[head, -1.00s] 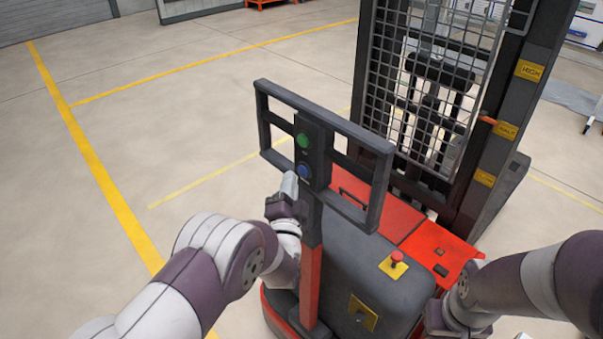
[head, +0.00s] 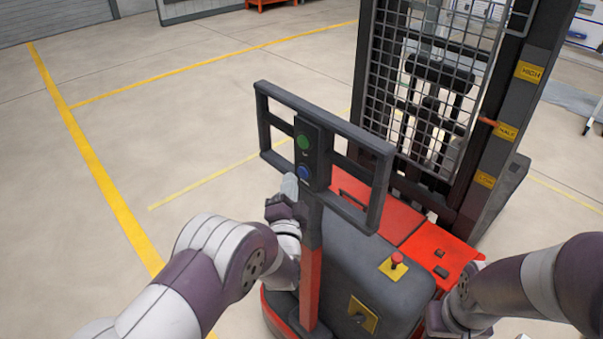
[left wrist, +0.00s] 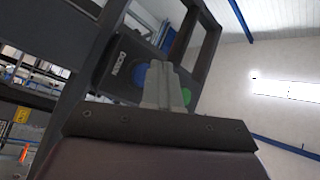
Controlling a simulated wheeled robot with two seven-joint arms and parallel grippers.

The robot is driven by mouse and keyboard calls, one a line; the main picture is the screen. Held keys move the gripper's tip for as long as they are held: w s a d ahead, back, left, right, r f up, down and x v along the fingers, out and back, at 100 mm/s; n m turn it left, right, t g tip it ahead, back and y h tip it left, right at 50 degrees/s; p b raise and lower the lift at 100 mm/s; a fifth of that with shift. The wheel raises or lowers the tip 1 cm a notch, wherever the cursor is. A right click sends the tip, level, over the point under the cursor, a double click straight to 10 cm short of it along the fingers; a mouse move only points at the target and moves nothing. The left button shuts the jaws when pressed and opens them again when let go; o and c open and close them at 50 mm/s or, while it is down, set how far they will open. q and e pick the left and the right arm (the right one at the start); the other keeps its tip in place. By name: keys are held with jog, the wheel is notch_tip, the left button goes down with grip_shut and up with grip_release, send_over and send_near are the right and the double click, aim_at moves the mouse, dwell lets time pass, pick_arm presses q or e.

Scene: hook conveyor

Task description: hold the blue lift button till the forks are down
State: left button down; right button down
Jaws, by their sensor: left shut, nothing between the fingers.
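The blue button (head: 304,172) sits below a green button (head: 302,142) on the dark control post of the red and grey stacker. My left gripper (head: 289,186) is shut and empty, its tips just left of and below the blue button. In the left wrist view the shut fingers (left wrist: 164,86) overlap part of the blue button (left wrist: 139,77); whether they touch it I cannot tell. The forks are hidden behind the mast. An orange pointer (head: 487,121) stands just above the HALF label (head: 507,132). My right arm is at the lower right; its fingers cannot be made out.
A dark handle frame (head: 325,112) surrounds the control post. A red emergency knob (head: 397,259) stands on the grey body (head: 355,262). The wire mesh mast guard (head: 435,80) rises behind. The floor to the left is clear, with yellow lines.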

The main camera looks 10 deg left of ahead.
pick_arm(q)
jog(key=shift+w, duration=0.1)
dwell(0.7)
jog(key=shift+w+d+b, duration=0.25)
jog(key=shift+d+b, duration=0.05)
jog(key=shift+b, duration=0.05)
jog(key=shift+w+d+b, duration=0.25)
jog(key=shift+w+b, duration=0.05)
jog(key=shift+w, duration=0.05)
dwell(0.7)
jog(key=shift+s+a, duration=0.1)
dwell(3.3)
jog(key=shift+s+a, duration=0.4)
jog(key=shift+s, duration=0.2)
